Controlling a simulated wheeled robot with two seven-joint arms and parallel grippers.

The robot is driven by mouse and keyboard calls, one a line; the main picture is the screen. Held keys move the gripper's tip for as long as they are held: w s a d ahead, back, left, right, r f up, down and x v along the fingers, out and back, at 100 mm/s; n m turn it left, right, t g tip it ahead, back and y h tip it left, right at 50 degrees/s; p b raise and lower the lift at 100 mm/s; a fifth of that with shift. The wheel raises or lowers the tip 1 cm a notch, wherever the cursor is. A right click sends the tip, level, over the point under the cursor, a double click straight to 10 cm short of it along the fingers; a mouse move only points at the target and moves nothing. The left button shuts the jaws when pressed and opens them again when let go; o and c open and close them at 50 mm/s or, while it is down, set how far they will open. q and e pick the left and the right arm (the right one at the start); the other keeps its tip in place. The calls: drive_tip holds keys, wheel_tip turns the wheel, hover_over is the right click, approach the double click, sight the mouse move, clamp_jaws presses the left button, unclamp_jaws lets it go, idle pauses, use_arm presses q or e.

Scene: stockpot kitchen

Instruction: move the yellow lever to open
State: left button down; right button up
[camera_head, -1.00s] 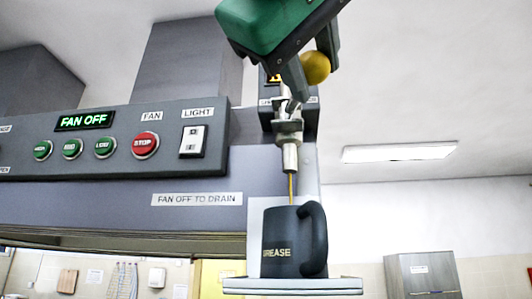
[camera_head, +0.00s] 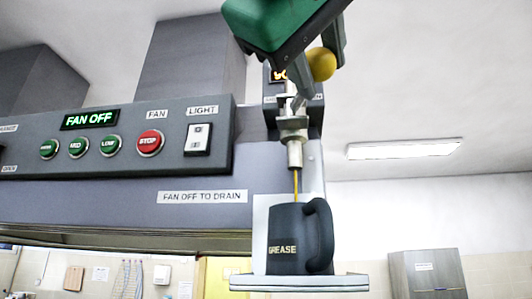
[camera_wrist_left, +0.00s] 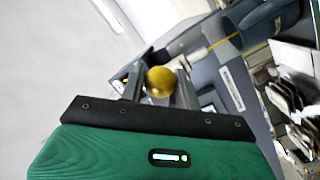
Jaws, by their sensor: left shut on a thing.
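The yellow lever shows as a round yellow knob (camera_head: 321,65), above and slightly right of a metal drain valve (camera_head: 293,128). It also shows between the fingers in the left wrist view (camera_wrist_left: 160,82). My left gripper (camera_head: 317,74) is shut on this knob, with a finger on each side. The lever's stem is hidden behind the fingers. A thin yellow stream (camera_head: 296,186) runs from the spout (camera_head: 295,154) down into a dark mug (camera_head: 288,240) marked GREASE. The mug stands upright on a small shelf (camera_head: 300,283). My right gripper is not in view.
An amber display (camera_head: 279,75) is partly hidden behind my gripper. Space right of the mug is clear.

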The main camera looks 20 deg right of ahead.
use_arm(q)
drive_tip(key=shift+s+r, duration=0.15)
drive_tip(key=shift+r, duration=0.1)
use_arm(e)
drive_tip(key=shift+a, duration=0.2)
use_arm(q)
drive_tip(key=c, duration=1.4)
unclamp_jaws()
drive_tip(key=shift+c, duration=0.2)
drive_tip(key=o, duration=0.4)
drive_tip(key=shift+d, duration=0.35)
drive_tip(key=shift+d+f, duration=0.2)
drive_tip(key=shift+d, duration=0.65)
drive_tip(key=shift+a, duration=0.3)
drive_tip(key=b+v, duration=0.5)
drive_tip(key=v, duration=0.8)
drive_tip(key=shift+s, duration=0.2)
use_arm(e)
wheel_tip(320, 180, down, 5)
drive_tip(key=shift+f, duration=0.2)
